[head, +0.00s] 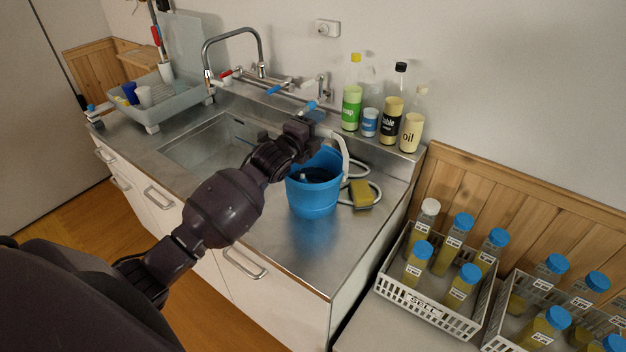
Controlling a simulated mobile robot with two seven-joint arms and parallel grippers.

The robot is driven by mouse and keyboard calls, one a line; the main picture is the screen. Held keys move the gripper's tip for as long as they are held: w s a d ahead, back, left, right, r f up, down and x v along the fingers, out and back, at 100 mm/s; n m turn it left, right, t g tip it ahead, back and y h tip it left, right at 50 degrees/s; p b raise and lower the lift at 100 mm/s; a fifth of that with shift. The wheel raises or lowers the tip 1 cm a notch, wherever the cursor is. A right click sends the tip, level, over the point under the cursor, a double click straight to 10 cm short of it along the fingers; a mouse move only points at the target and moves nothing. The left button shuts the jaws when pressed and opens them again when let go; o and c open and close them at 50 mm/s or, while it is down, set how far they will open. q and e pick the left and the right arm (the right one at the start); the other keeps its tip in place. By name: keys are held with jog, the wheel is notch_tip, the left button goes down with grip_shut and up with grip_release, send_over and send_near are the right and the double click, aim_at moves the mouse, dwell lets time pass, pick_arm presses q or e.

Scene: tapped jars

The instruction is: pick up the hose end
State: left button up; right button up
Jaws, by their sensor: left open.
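A pale hose (346,160) arches over the right side of a blue bucket (312,196) on the steel counter. Its upper part bends left toward my left gripper and passes out of sight behind it; I cannot clearly make out the hose end. Grey loops of hose lie on the counter right of the bucket. My left gripper (303,120) is above the bucket's back rim, close to the hose's upper bend. It is open, and I cannot tell whether it touches the hose. My right gripper is not in view.
A yellow sponge (361,194) lies beside the bucket. Several bottles (391,118) stand against the wall. The sink (207,147) and its tap (232,37) are left of the bucket. The counter's front is clear.

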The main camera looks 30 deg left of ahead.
pick_arm(q)
jog(key=shift+w, duration=0.35)
grip_shut()
dwell(1.2)
jog(key=shift+r, duration=0.2)
